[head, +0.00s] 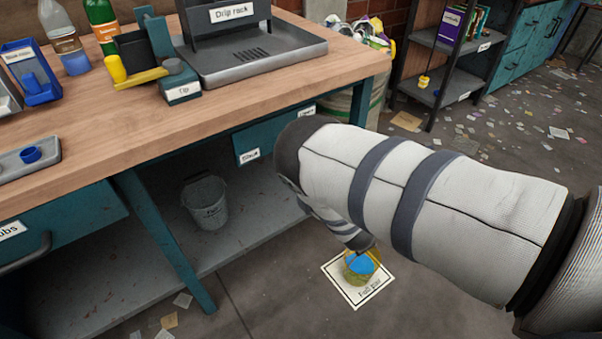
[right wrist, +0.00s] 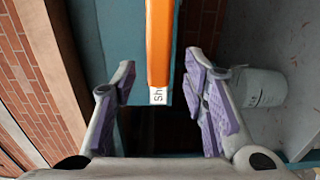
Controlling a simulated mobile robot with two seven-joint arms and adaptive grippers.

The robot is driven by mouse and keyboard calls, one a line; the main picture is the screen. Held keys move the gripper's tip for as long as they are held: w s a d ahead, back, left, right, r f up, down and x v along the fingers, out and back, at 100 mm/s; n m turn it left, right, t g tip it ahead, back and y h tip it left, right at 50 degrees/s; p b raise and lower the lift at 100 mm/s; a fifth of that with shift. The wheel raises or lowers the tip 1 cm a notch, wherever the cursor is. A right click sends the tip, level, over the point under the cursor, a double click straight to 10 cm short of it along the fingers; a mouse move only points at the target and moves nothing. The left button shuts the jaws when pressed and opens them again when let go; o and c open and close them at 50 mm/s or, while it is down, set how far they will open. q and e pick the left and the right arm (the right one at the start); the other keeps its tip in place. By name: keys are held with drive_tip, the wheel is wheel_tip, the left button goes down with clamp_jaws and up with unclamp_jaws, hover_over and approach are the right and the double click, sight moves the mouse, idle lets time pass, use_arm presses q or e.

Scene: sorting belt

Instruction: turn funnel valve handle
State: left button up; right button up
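In the right wrist view an orange bar (right wrist: 159,45), likely the valve handle, runs in from the top and ends over a white label (right wrist: 158,96) reading "Sh". My right gripper (right wrist: 160,82) is open, its purple-padded fingers on either side of the bar with gaps. In the head view my right arm hides this gripper and the bar. A teal panel (head: 250,143) under the bench carries a "Shut" label (head: 250,156). No funnel can be clearly made out. My left gripper is not in view.
The wooden bench (head: 130,115) holds a drip rack (head: 235,35), a teal stand with a yellow lever (head: 125,72), bottles and a blue bin (head: 35,80). A bucket (head: 206,203) stands on the lower shelf. A floor mat (head: 345,290) with a blue-topped item lies below my arm.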

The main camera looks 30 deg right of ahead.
drive_tip(key=s, duration=0.8)
drive_tip(key=shift+s+d, duration=0.15)
drive_tip(key=shift+s, duration=0.1)
